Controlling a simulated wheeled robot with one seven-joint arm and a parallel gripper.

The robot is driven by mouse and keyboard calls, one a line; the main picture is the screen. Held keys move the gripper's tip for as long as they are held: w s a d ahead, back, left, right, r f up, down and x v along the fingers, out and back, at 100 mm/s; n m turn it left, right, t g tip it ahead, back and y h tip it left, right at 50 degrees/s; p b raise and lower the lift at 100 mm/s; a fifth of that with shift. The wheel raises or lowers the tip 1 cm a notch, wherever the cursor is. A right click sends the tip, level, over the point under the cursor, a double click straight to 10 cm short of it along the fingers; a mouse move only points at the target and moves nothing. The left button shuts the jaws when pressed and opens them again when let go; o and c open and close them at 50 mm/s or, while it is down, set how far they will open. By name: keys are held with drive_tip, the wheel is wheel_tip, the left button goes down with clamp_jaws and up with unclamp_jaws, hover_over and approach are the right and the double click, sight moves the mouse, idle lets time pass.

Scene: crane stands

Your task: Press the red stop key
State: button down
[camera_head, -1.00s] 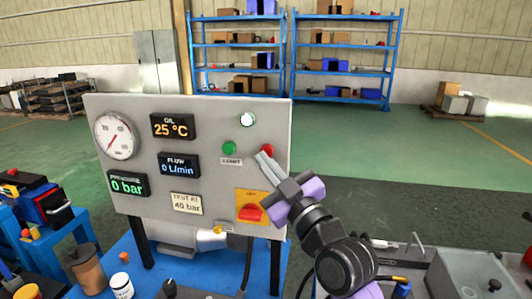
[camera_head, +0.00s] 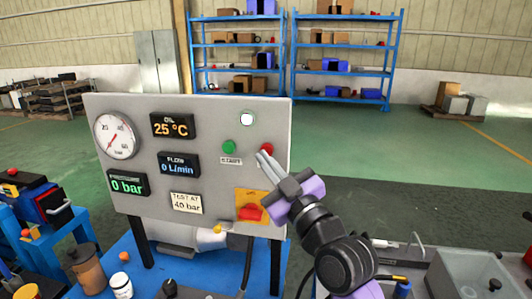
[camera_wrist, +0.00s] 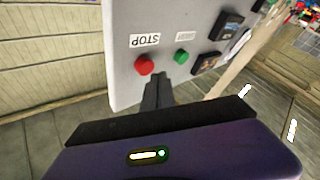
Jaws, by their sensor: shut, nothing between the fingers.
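The red stop key (camera_head: 267,149) is on the right part of the grey panel (camera_head: 215,115), partly behind my fingertips in the head view. In the wrist view the red stop key (camera_wrist: 144,64) shows clear, below an upside-down STOP label (camera_wrist: 145,40). My gripper (camera_head: 264,158) is shut and empty, its fingertips close to the key in the head view. In the wrist view the tips of my gripper (camera_wrist: 157,78) point at the panel just right of and below the red key. I cannot tell whether they touch the panel.
A green start button (camera_head: 229,146) sits left of the red key, and a white lamp (camera_head: 247,118) above. A red rotary switch (camera_head: 250,213) on a yellow plate is below. The displays read 25 °C, 0 L/min and 0 bar. The panel stands on a blue table (camera_head: 205,272).

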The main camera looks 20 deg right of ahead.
drive_tip(key=shift+w+d, duration=0.2)
drive_tip(key=shift+w, duration=0.1)
drive_tip(key=shift+w+d+b, duration=0.35)
drive_tip(key=shift+w+b, duration=0.05)
drive_tip(key=shift+b, duration=0.2)
idle(0.7)
idle(0.3)
drive_tip(key=shift+s+a, duration=0.55)
drive_tip(key=shift+s, duration=0.25)
drive_tip(key=shift+s+a+p, duration=0.45)
drive_tip(key=shift+s+a, duration=0.3)
drive_tip(key=shift+s, duration=0.25)
drive_tip(key=shift+s+a+p, duration=0.45)
drive_tip(key=shift+s+a, duration=0.3)
drive_tip(key=shift+s, duration=0.25)
